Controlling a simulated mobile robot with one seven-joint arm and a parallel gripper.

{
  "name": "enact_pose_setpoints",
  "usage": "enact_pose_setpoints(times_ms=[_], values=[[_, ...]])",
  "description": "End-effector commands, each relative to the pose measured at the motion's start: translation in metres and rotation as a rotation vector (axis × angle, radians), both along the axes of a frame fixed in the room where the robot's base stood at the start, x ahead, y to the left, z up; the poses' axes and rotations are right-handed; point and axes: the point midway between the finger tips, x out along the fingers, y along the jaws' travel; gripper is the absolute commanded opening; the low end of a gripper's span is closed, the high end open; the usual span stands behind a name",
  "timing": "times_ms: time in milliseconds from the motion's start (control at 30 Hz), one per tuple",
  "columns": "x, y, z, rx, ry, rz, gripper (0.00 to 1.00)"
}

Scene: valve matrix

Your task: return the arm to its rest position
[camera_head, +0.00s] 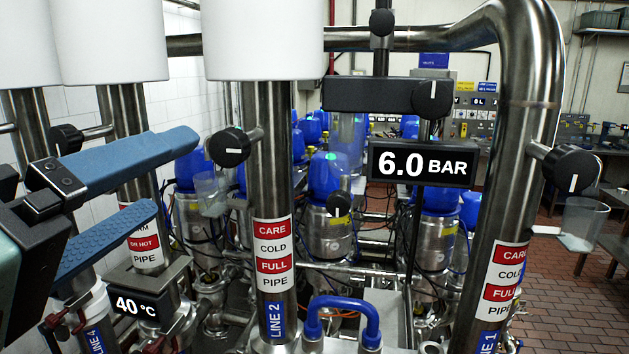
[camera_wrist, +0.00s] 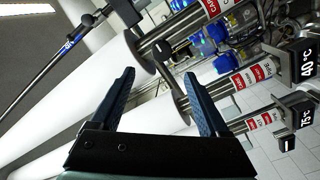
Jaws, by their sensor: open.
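My gripper (camera_head: 172,195) comes in from the left edge of the head view, with two blue fingers spread apart and nothing between them. In the wrist view my gripper (camera_wrist: 165,100) is also open and empty. Its fingers point toward the white cylinders and steel pipes. In the head view the upper finger overlaps the left pipes and lies left of a black knob (camera_head: 228,147) on the LINE 2 pipe (camera_head: 268,200). Whether a finger touches any pipe cannot be told.
A 6.0 BAR display (camera_head: 421,164) hangs right of centre, below a black valve bar (camera_head: 370,95). The LINE 1 pipe (camera_head: 520,170) stands at the right with a black knob (camera_head: 571,169). A 40 °C display (camera_head: 137,303) sits below my gripper. Brick floor (camera_head: 600,270) shows at the right.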

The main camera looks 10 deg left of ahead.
Motion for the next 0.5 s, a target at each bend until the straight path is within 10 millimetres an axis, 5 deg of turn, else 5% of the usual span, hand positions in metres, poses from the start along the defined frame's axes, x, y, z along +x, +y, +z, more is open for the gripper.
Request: enact_pose_setpoints(times_ms=[300,500], values=[[0.048,-0.055,0.017,0.341,-0.298,0.119,0.79],[0.044,-0.114,0.033,0.626,-0.546,0.257,0.79]])
